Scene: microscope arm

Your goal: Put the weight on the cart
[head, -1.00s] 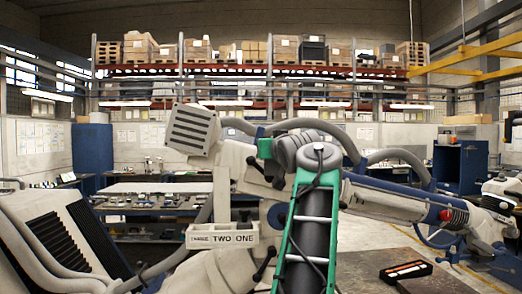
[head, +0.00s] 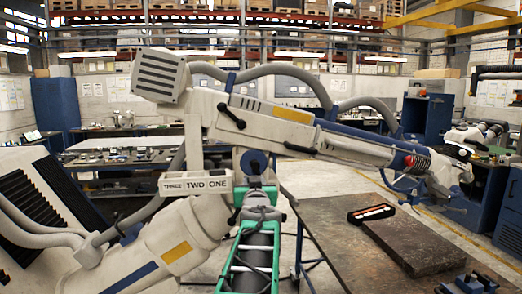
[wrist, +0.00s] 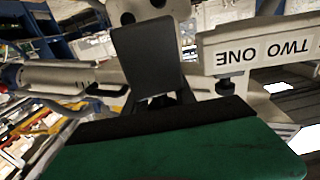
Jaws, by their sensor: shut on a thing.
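A dark grey, plate-like piece (wrist: 150,55), likely the weight, stands at the end of my gripper (wrist: 155,100) in the wrist view. My gripper is shut on it, though the grip itself is mostly hidden behind a black pad and my green wrist. In the head view my gripper (head: 258,192) is low in the centre, just right of a pale holder labelled THREE TWO ONE (head: 195,182); contact cannot be told. A table with a dark top (head: 330,225) and blue legs stands at right; whether it is the cart is unclear.
The large white microscope arm (head: 290,125) spans the view above and behind my gripper. A dark slab (head: 415,240) and a black tray with orange and white pieces (head: 371,213) lie on the table. Its near left part is bare.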

